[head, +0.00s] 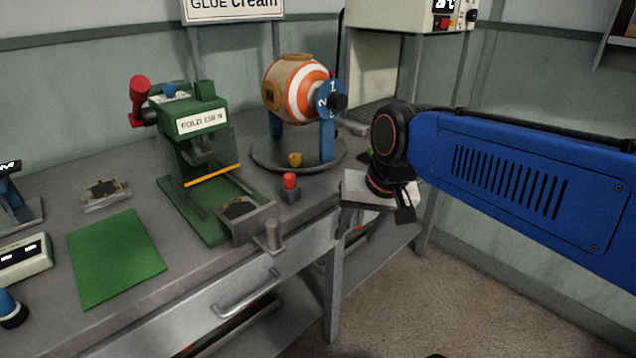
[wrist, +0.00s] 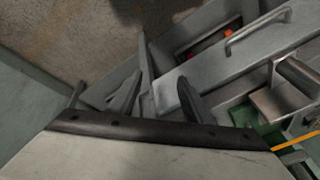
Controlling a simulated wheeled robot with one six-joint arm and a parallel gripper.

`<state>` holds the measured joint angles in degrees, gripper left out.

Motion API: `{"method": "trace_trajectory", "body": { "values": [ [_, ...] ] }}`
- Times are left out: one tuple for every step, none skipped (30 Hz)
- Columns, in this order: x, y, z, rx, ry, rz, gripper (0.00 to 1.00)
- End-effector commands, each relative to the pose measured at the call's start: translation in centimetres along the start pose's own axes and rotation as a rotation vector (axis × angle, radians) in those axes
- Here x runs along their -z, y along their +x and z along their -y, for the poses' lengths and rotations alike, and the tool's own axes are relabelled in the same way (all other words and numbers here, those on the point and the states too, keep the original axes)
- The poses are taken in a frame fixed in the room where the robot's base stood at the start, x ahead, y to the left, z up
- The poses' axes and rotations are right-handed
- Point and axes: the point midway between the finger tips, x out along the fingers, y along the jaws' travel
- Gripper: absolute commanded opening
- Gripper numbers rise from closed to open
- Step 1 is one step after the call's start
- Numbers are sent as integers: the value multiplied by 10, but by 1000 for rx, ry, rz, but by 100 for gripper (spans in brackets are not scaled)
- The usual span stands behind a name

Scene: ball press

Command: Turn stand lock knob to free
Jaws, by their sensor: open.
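A striped orange and white ball (head: 296,90) is held in a blue stand (head: 327,140) on a round grey base. A small yellow knob (head: 295,159) is at the front of the stand's base; I take it for the stand lock knob, but its setting is too small to read. A blue dial marked 1 and 2 with a black knob (head: 339,102) is on the ball's right side. My gripper (head: 404,213) is right of the stand, near the bench's right end, apart from the yellow knob. In the wrist view its fingers (wrist: 157,98) are spread and empty.
A green press (head: 195,150) stands left of the ball stand. A red-topped button (head: 290,187) sits in front of the stand. A green mat (head: 115,258) lies at left. A drawer handle (head: 245,294) projects from the bench front. An oven-like machine (head: 405,18) is behind.

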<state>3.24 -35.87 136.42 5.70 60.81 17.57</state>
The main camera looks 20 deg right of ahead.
Motion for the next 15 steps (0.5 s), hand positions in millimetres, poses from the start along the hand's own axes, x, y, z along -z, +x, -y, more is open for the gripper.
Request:
{"method": "trace_trajectory", "body": {
  "values": [
    [15,-9,10,-16,12,11,45],
    [24,-15,14,-28,27,16,45],
    [36,-22,21,-46,47,24,45],
    [44,-27,26,-59,62,27,45],
    [53,-32,32,-72,78,30,45],
    [64,-39,39,-92,100,33,45],
    [72,-44,45,-105,117,33,45],
    [80,-48,51,-120,133,34,45],
    [92,-54,59,-140,157,33,45],
    [100,-59,65,-153,173,30,45],
    [108,-63,71,-169,191,29,45],
    [118,-68,81,-188,215,24,45],
    [126,-72,87,-203,234,17,45],
    [134,-76,95,-217,252,13,45],
    [144,-81,104,-237,278,4,45]
  ]
}}
